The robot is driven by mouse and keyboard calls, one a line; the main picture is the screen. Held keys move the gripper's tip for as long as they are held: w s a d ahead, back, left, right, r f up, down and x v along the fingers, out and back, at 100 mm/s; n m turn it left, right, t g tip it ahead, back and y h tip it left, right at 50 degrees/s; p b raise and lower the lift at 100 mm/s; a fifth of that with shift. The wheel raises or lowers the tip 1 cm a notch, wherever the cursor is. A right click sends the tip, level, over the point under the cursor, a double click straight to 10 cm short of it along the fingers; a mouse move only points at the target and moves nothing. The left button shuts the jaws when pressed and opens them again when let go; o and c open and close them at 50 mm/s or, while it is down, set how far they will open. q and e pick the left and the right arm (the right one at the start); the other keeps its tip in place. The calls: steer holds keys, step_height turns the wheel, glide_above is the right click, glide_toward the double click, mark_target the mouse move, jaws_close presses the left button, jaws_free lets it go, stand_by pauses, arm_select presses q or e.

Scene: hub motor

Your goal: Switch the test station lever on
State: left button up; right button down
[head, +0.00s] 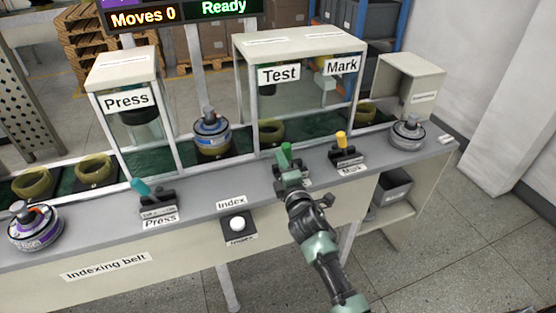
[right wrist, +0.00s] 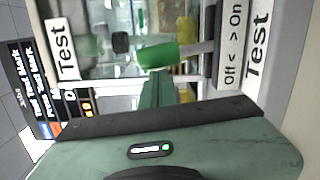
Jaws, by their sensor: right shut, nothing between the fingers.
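The test station lever has a green handle (head: 286,151) on the grey ledge in front of the Test station (head: 268,105). In the right wrist view its handle (right wrist: 158,54) leans slightly toward the "Off" end of its Off/On label (right wrist: 233,45). My right gripper (head: 285,172) is shut and empty, just in front of the lever in the head view, hiding part of its base. In the right wrist view the closed fingers (right wrist: 157,88) are close to the handle's side; whether they touch it I cannot tell. My left gripper is not in view.
The yellow Mark lever (head: 342,139) stands close on the right. The teal Press lever (head: 140,187) and white Index button (head: 237,223) are on the left. A hub motor (head: 408,133) sits at the ledge's right end, another (head: 36,227) at the left. The display (head: 181,11) reads "Ready".

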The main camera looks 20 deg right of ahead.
mark_target(290, 151)
steer(key=shift+d+r+m+p, duration=0.3)
steer(key=shift+d+m+p, duration=0.2)
steer(key=shift+m, duration=0.1)
steer(key=shift+d+r+m+p, duration=0.25)
steer(key=shift+d+m+p, duration=0.15)
steer(key=shift+d+m, duration=0.15)
steer(key=shift+d+m+p, duration=0.6)
steer(key=shift+m, duration=0.45)
steer(key=shift+d+m+g+p, duration=0.3)
steer(key=shift+d+m, duration=0.15)
steer(key=shift+m, duration=0.15)
steer(key=shift+w, duration=0.1)
